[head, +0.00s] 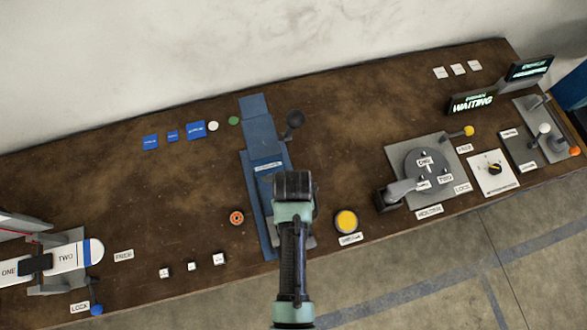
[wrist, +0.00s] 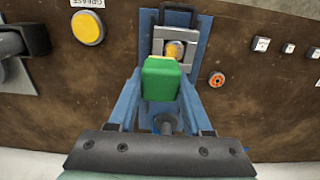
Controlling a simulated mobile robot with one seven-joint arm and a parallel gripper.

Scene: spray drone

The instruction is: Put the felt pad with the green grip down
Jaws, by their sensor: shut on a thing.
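My gripper (head: 292,188) is over the blue fixture (head: 260,133) in the head view, where its jaws and what they hold are hidden by my arm. In the wrist view a green grip (wrist: 162,78) stands in front of my gripper, and my gripper is shut on it. Beyond the green grip, a yellow-orange round part (wrist: 174,49) sits on a light grey plate of the fixture.
A yellow round pad (head: 346,221) is right of the fixture, and an orange ring (head: 237,217) is left of it. A dark ball-ended lever (head: 295,119) rises beside the fixture. A grey dial plate (head: 425,172) stands further right. The brown bench left of the fixture has free room.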

